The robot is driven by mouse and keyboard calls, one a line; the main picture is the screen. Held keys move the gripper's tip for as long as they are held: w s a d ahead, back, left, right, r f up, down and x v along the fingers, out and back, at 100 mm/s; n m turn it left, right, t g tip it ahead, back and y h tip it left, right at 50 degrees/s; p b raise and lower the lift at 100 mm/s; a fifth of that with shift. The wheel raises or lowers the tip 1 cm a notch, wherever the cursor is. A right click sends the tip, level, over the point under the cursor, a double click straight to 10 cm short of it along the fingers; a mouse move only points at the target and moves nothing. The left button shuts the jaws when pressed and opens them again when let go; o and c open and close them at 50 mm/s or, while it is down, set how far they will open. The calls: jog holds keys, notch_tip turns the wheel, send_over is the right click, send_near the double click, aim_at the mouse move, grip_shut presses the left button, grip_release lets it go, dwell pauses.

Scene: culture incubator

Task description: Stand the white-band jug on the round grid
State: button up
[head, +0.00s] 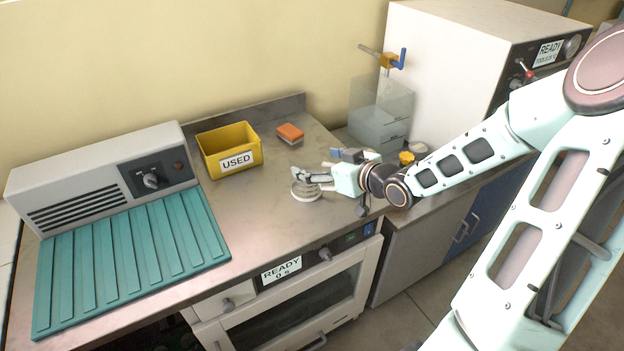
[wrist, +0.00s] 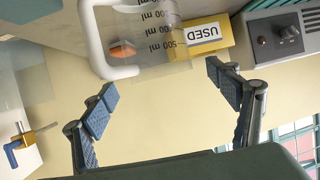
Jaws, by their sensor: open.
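A clear jug (wrist: 155,45) with a white handle (wrist: 95,42) and dark "500 ml" marks shows at the top of the wrist view, partly cut off by the frame edge. In the head view a small pale, banded round shape (head: 306,191), which looks like the jug, stands on the steel counter near its front edge. My gripper (head: 318,174) is right at it. In the wrist view my gripper (wrist: 162,82) has its two blue-padded fingers wide apart, with nothing held between them. I cannot make out the round grid for sure in either view.
A yellow USED bin (head: 229,151) and an orange sponge (head: 290,133) are farther back on the counter. A grey unit (head: 105,175) with a teal ribbed mat (head: 130,260) fills the left. A clear box (head: 380,110) and a white cabinet (head: 450,60) stand at the right.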

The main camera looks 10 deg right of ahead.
jog(key=x, duration=0.2)
jog(key=shift+w+a+f, duration=0.15)
jog(key=shift+w+a, duration=0.05)
jog(key=shift+w, duration=0.1)
jog(key=shift+c, duration=0.3)
jog(key=c, duration=1.8)
jog(key=shift+o, duration=0.2)
